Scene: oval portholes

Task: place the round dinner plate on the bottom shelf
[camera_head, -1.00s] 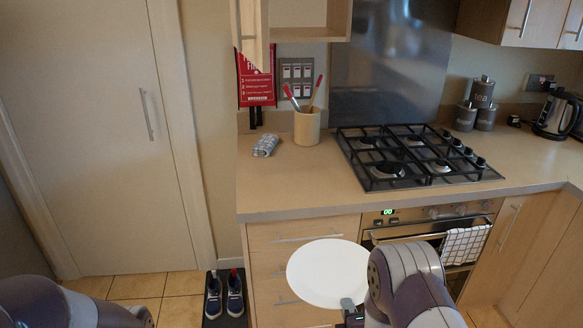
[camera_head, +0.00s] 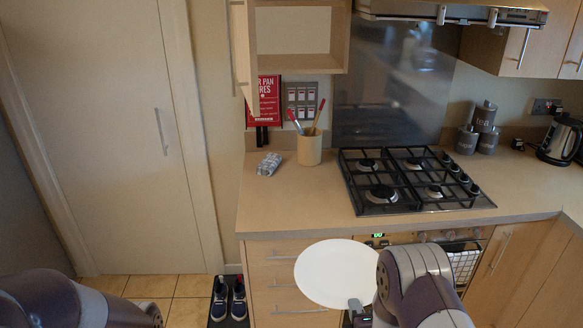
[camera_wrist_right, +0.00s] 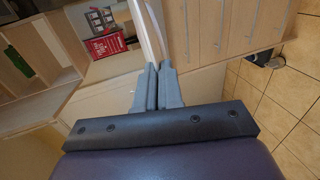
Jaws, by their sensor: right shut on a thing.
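The round white dinner plate (camera_head: 336,273) is held by its edge in my right gripper (camera_head: 359,308), in front of the drawers and below the counter front. In the right wrist view the right gripper (camera_wrist_right: 156,84) is shut on the plate (camera_wrist_right: 149,30), which shows nearly edge-on. The open wall cupboard's bottom shelf (camera_head: 294,62) is at the top of the head view, above and behind the plate, and its visible part is empty. My left arm shows at the lower left, with its gripper out of view.
A utensil pot (camera_head: 309,150) and a folded cloth (camera_head: 269,164) stand on the counter (camera_head: 300,200) under the cupboard. The gas hob (camera_head: 410,180) is to the right. The cupboard door (camera_head: 243,50) hangs open at left. Shoes (camera_head: 229,299) are on the floor.

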